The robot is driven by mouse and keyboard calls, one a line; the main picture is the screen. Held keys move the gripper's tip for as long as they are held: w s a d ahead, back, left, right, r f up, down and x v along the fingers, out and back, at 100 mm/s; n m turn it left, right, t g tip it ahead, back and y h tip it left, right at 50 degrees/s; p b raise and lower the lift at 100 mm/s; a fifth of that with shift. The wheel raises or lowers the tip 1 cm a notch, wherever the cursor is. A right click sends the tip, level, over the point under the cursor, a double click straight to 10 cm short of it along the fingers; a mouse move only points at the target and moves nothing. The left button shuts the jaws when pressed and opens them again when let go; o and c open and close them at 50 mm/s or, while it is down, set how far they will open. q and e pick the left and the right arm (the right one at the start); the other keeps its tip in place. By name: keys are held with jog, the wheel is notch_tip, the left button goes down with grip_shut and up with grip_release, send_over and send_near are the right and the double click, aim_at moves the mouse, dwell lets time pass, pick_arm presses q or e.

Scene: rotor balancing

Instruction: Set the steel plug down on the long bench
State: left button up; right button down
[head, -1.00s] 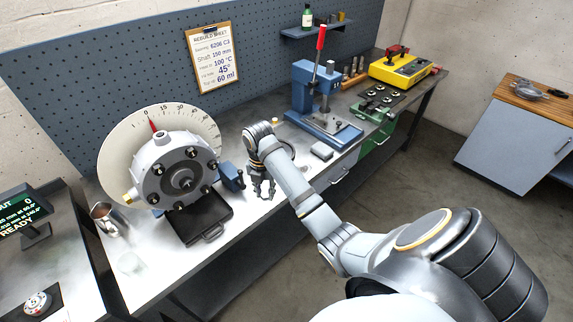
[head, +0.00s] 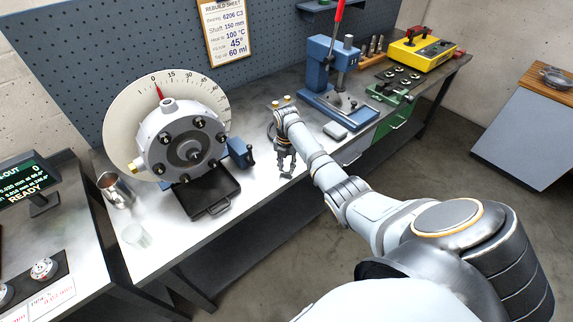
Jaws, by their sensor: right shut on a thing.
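The long bench (head: 250,190) runs from the lower left to the upper right under the blue pegboard. My right gripper (head: 286,172) is over the bench's middle, pointing down near its front edge, right of the black tray. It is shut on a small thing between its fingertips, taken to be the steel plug. The plug is too small and too covered by the fingers to make out. I cannot tell whether it touches the bench top. My left gripper is not in view.
The rotor housing with its angle dial (head: 120,118) and the black tray (head: 210,198) stand to the left. A blue press (head: 325,75) and a small grey block (head: 335,131) are to the right.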

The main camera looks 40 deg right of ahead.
aim_at(286, 169)
jog(key=shift+f, duration=0.1)
jog(key=shift+f, duration=0.25)
jog(key=c, duration=1.1)
grip_release()
jog(key=shift+o, duration=0.2)
jog(key=shift+r, duration=0.1)
notch_tip(286, 169, up, 12)
jog(key=b, duration=0.2)
jog(key=shift+r, duration=0.2)
